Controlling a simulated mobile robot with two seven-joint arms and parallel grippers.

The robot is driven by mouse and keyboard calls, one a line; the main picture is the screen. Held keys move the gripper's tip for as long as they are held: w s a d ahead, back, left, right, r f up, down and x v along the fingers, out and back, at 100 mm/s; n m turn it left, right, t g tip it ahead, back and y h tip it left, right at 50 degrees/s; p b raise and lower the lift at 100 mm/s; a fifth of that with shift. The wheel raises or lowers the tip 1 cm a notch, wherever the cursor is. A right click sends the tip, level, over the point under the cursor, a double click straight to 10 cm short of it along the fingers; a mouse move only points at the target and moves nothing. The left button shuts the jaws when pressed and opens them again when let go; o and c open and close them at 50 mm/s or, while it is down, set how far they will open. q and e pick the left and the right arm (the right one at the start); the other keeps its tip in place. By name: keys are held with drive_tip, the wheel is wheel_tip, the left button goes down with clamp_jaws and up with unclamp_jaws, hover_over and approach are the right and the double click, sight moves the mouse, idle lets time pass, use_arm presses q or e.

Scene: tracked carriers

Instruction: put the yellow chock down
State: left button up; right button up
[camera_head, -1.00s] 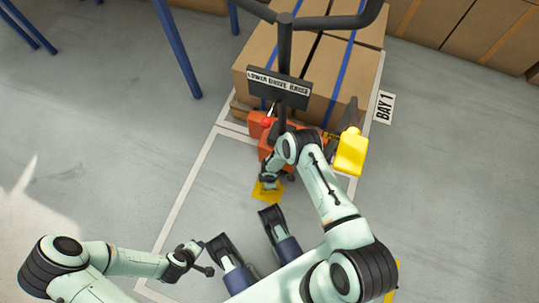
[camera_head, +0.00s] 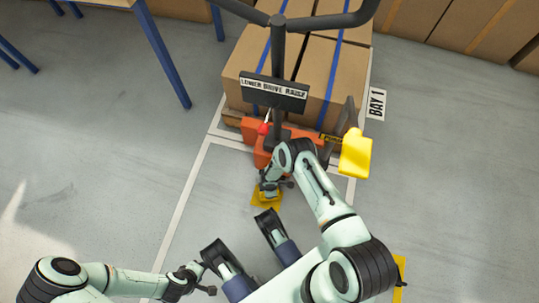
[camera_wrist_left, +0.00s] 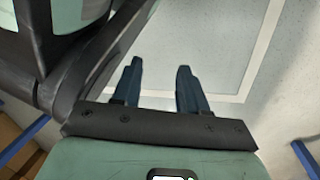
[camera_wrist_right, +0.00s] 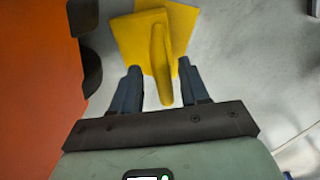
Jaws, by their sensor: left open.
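The yellow chock (camera_wrist_right: 160,50) shows in the right wrist view, with its upright handle between the fingers of my right gripper (camera_wrist_right: 160,75). A gap shows on each side of the handle, so the gripper is open around it. A flat yellow plate is partly overlapped there; I cannot tell clearly where plate and chock divide. In the head view, my right gripper (camera_head: 268,190) is low over the yellow patch (camera_head: 266,202) and hides part of it. My left gripper (camera_head: 190,280) is at the lower left, and the left wrist view shows its fingers (camera_wrist_left: 158,85) open and empty.
An orange truck (camera_head: 255,130) with a tiller and sign (camera_head: 274,94) stands just beyond my right gripper. Boxes (camera_head: 245,75) are stacked behind it. A yellow block-like part (camera_head: 356,153) is at its right.

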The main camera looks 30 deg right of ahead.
wheel_tip(320, 180, up, 7)
drive_tip(key=p, duration=0.3)
use_arm(q)
drive_tip(key=w+d+r+t, duration=0.1)
drive_tip(key=w+r+t, duration=0.1)
drive_tip(key=w+r, duration=0.4)
drive_tip(key=shift+d+p, duration=0.15)
drive_tip(key=shift+p, duration=0.2)
use_arm(e)
drive_tip(key=shift+r, duration=0.35)
use_arm(q)
drive_tip(key=shift+r, duration=0.1)
